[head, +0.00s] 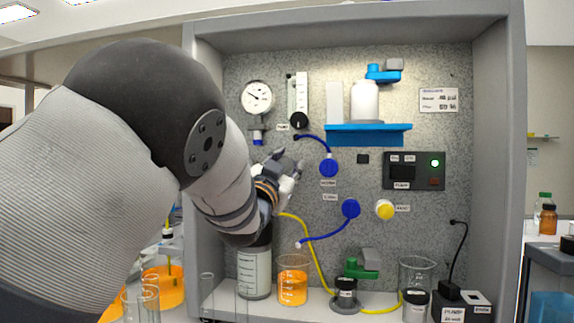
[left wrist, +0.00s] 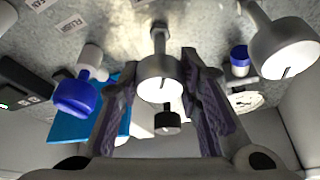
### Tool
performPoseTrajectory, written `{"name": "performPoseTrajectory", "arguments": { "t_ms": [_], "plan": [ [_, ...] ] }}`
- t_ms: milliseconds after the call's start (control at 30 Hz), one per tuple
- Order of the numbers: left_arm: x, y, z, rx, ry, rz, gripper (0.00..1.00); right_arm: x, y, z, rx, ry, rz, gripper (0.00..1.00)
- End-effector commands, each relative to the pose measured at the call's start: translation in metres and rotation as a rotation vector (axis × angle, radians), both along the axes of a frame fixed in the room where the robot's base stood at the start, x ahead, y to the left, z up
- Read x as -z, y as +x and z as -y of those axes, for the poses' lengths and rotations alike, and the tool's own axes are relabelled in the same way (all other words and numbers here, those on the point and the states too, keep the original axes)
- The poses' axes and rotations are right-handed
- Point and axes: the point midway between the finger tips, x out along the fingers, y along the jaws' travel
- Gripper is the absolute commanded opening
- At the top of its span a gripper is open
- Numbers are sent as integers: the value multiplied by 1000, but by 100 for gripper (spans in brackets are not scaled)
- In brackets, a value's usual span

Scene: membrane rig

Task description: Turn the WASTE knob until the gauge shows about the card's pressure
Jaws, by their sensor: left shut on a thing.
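A pale round knob with a dark pointer line (left wrist: 160,88) sits between the two fingers of my left gripper in the left wrist view. My left gripper (head: 289,166) is at the panel, below the gauge, and shut on this knob. The gripper hides the knob in the head view; no WASTE label is readable beside it. The round white gauge (head: 258,97) hangs at the panel's upper left; its needle points to the upper left, but its figures are too small to read. The white card (head: 439,100) is at the upper right, with small blurred print. My right gripper is not in view.
A black knob (head: 299,120) is above my gripper; blue knobs (head: 328,168) (head: 351,208) and a yellow one (head: 384,208) are to the right. A blue shelf (head: 368,133) juts out. Beakers of orange liquid (head: 293,284) and a yellow tube (head: 318,262) are below.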

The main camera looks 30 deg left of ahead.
Motion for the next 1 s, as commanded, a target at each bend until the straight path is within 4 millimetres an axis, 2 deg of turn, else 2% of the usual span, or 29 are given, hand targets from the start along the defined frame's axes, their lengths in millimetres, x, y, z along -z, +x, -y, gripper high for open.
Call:
{"name": "performPoseTrajectory", "arguments": {
  "t_ms": [500,533,600,633,900,1000],
  "plan": [
    [0,0,0,0,24,-6,4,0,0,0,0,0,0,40],
    [0,0,0,0,24,-6,34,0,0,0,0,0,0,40],
    [0,0,0,0,23,-6,50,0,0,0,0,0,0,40],
    [0,0,0,0,23,-6,53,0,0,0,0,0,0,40],
    [0,0,0,0,23,-6,53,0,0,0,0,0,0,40],
    [3,-8,1,0,23,-7,53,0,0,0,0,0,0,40]
  ]
}}
